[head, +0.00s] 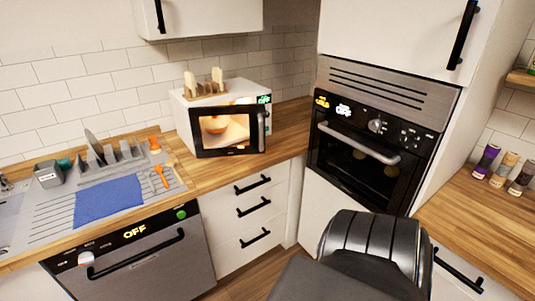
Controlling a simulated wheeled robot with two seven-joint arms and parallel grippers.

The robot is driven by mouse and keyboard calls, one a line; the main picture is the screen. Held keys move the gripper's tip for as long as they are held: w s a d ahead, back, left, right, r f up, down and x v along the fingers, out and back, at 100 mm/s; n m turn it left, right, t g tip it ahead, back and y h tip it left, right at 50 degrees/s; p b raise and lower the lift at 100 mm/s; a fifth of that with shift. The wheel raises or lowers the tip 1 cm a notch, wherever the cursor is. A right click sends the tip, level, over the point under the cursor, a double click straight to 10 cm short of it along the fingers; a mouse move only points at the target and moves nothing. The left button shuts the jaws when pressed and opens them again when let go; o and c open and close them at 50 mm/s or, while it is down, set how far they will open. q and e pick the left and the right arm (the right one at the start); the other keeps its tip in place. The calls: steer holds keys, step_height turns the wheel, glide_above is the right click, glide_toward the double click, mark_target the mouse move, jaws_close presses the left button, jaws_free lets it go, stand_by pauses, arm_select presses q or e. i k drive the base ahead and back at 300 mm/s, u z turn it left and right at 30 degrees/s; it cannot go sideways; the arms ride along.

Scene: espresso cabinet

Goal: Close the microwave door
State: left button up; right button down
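The white microwave (181,118) stands on the wooden counter left of the corner. Its black-framed door (228,152) has a window, with a lit interior and an orange item showing through it. The door's vertical handle (261,131) is on its right side. The door looks ajar, its right side standing out in front of the body and partly covering the control panel with its green display (264,99). The exact gap is hard to see. Neither of my grippers is in view. A dark part of my body shows at the bottom right, away from the microwave.
A wooden rack with toast-like slices (206,84) sits on the microwave. A sink drainer with a blue cloth (108,199) is to the left. A built-in oven (365,160) is to the right. Bare wooden counter (287,130) lies right of the microwave, above white drawers (245,215).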

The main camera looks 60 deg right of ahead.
mark_target(256, 111)
steer(key=k, duration=0.65)
steer(key=z, duration=0.65)
steer(key=i, duration=1.25)
steer(key=z, duration=0.15)
